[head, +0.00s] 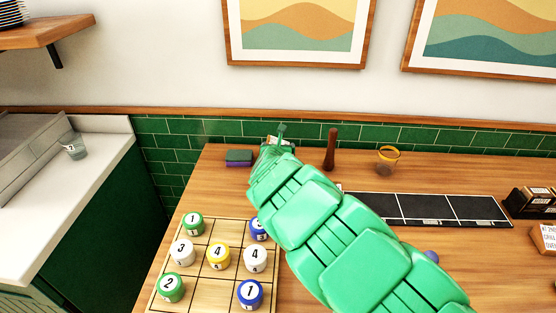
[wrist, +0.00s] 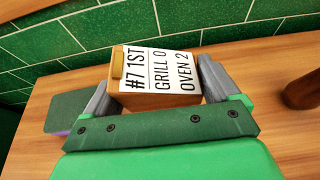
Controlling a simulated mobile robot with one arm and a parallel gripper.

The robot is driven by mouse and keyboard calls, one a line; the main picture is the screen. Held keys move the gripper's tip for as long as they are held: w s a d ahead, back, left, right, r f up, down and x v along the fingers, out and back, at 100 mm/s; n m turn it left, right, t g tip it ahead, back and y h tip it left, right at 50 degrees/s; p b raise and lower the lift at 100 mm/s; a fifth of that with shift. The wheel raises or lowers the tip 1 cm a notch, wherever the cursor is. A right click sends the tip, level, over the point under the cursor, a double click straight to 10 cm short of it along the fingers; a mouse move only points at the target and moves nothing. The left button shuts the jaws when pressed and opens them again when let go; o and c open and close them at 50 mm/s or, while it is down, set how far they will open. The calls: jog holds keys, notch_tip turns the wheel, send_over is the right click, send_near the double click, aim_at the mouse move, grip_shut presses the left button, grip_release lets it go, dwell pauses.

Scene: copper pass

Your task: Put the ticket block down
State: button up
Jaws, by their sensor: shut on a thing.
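The ticket block (wrist: 155,76) is a wooden block with a white card reading "#7 1ST GRILL 0 OVEN 2". In the wrist view it sits between the two grey fingers of my gripper (wrist: 155,88), which is shut on it. In the head view my gripper (head: 279,140) is at the back of the counter near the green tiles, and my green arm hides most of the block. I cannot tell whether the block's underside touches the counter.
A dark sponge (head: 239,157) lies left of my gripper; a brown mill (head: 331,150) and yellow-rimmed glass (head: 388,161) stand right. A black sectioned strip (head: 430,208) lies behind my arm. A board (head: 205,230) with numbered pieces is front left. Another ticket block (head: 546,240) is far right.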

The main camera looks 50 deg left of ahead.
jog(key=shift+f, duration=2.35)
jog(key=shift+f, duration=0.15)
jog(key=o, duration=0.8)
jog(key=shift+s, duration=0.1)
